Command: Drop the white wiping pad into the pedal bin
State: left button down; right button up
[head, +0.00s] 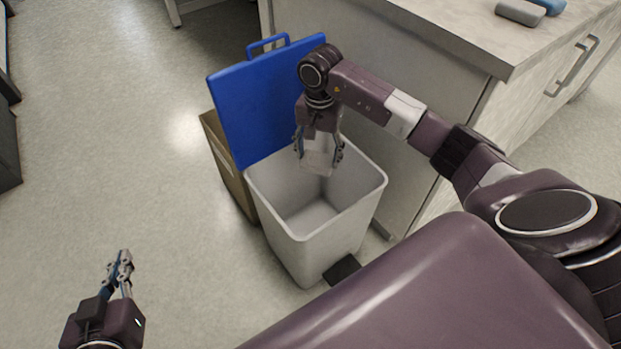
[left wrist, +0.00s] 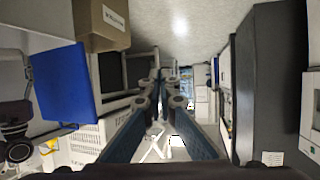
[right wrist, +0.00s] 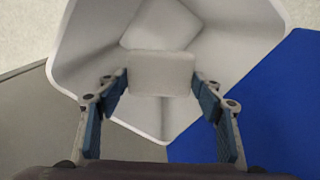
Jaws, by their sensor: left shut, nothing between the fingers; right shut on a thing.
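The white wiping pad (right wrist: 161,75) is held between the fingers of my right gripper (right wrist: 161,88), seen in the right wrist view. In the head view the right gripper (head: 319,148) points down over the open mouth of the pedal bin, with the pad (head: 318,158) between its fingers. The pedal bin (head: 317,237) is a white box with its blue lid (head: 262,105) raised and a dark pedal (head: 341,269) at its front. The bin's inside looks empty. My left gripper (head: 123,254) is shut and empty, over the floor at lower left.
A cardboard box (head: 227,165) stands just behind and left of the bin. A lab bench (head: 440,40) stands right of the bin, with a grey block (head: 520,12) and a blue block (head: 551,6) on top.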

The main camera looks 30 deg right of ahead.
jog(key=shift+f+b, duration=0.45)
jog(key=shift+f, duration=0.35)
pick_arm(q)
notch_tip(320, 180, up, 7)
jog(key=w+d+t+h, duration=0.1)
jog(key=w+t, duration=0.1)
jog(key=t, duration=0.1)
jog(key=shift+w+d+f+t, duration=0.15)
jog(key=shift+w+d+t, duration=0.05)
jog(key=shift+d+t, duration=0.1)
pick_arm(e)
jog(key=shift+f, duration=0.15)
jog(key=o, duration=1.1)
pick_arm(q)
jog(key=shift+a, duration=0.1)
pick_arm(e)
notch_tip(320, 180, up, 12)
